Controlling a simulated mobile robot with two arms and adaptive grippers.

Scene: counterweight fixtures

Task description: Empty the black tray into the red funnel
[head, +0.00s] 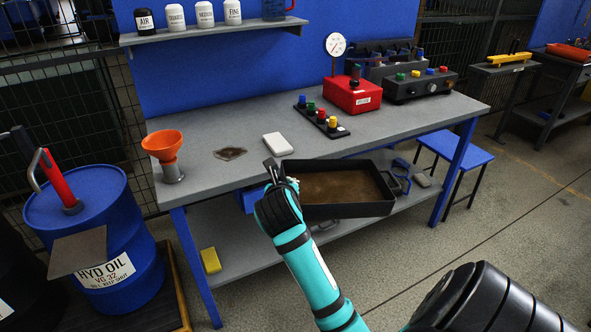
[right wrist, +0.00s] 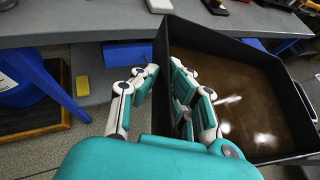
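The black tray (head: 345,209) hangs in front of the bench, roughly level, with brown liquid in it. The tray (right wrist: 295,100) also fills the right side of the right wrist view. My right gripper (head: 278,172) is at the tray's left wall in the head view. In the right wrist view its fingers (right wrist: 166,80) straddle that wall and appear shut on it, one outside and one inside. The orange-red funnel (head: 162,144) stands upright in a grey metal holder (head: 173,174) at the bench's left end, left of the tray and apart from it. My left gripper is not in view.
The grey bench (head: 235,185) carries a dark stained patch (head: 230,153), a white block (head: 277,144), a row of coloured knobs (head: 322,120) and a red box (head: 352,95). A blue oil drum (head: 140,255) stands left. The bench top between funnel and white block is mostly flat and low.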

